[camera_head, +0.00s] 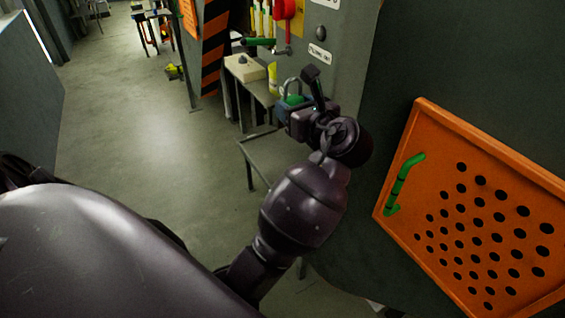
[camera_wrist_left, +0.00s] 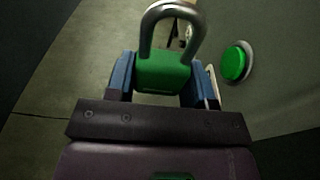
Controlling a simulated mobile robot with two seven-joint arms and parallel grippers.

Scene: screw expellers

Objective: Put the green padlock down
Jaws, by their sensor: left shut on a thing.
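The green padlock (camera_wrist_left: 163,73) has a green body and a grey metal shackle. My left gripper (camera_wrist_left: 162,80) is shut on its body, with a blue finger on each side and the shackle pointing away from the gripper. In the head view the padlock (camera_head: 293,98) shows small at the end of my left arm, in front of the grey machine and above the small metal table. My left gripper (camera_head: 292,106) hides part of it there. My right gripper is in neither view.
A small table (camera_head: 258,92) with a pale block (camera_head: 245,68) stands beyond the gripper. A red handle (camera_head: 285,12) is on the machine above. An orange perforated panel (camera_head: 470,205) with a green handle is at right. A green button (camera_wrist_left: 236,63) sits right of the padlock. Open floor lies left.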

